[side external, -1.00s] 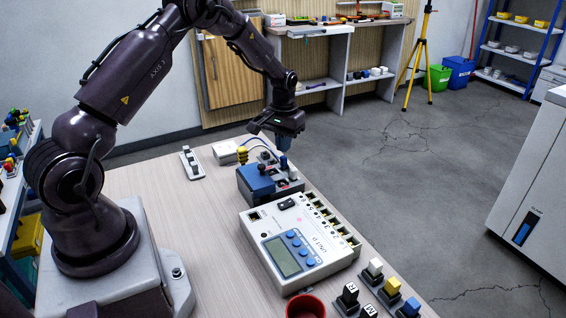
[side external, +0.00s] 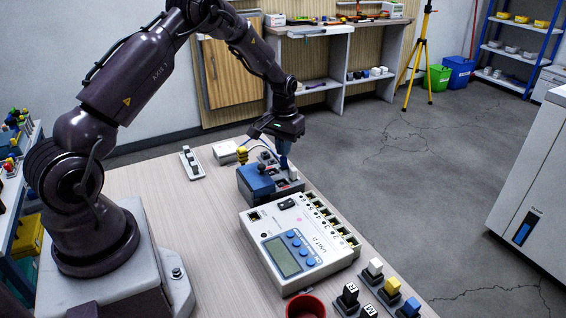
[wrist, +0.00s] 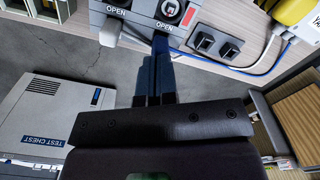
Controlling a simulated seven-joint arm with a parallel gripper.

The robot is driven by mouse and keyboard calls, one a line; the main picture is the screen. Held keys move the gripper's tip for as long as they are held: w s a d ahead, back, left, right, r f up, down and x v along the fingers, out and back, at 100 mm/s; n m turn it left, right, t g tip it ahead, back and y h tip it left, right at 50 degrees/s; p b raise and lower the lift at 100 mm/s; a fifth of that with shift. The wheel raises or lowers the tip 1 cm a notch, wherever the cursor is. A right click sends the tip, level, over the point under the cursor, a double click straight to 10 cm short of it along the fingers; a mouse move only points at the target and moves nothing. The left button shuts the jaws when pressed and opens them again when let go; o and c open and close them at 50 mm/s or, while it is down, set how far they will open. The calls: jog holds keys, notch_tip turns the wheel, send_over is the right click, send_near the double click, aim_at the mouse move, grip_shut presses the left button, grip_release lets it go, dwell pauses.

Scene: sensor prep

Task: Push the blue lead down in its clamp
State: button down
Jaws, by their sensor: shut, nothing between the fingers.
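My gripper (side external: 284,166) points down with its fingers shut and empty, at the back of the clamp block (side external: 262,195). In the wrist view the dark blue fingers (wrist: 159,45) reach the edge of the grey clamp face, which carries OPEN labels and a round clamp with a red mark (wrist: 188,16). A thin blue lead (wrist: 285,50) runs beside a white one on the right and passes toward the fingertips. Its end in the clamp is hidden by the fingers, so I cannot tell whether they touch it.
A white meter unit (side external: 295,250) stands in front of the clamp block. Several capped blocks (side external: 375,268) and a red cup (side external: 305,306) are near the table's front edge. A yellow ribbed post (side external: 242,154) stands behind the block.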

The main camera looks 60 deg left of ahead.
aim_at(278, 175)
jog(key=shift+f, duration=0.65)
dwell(0.3)
jog(key=shift+r, duration=0.1)
jog(key=shift+r, duration=3.45)
jog(key=s+d+r+m+t, duration=0.5)
jog(key=s+d+r, duration=1.5)
jog(key=s, duration=0.4)
jog(key=shift+d+r+m+t, duration=0.25)
jog(key=shift+d+m+t, duration=0.1)
jog(key=shift+m, duration=0.15)
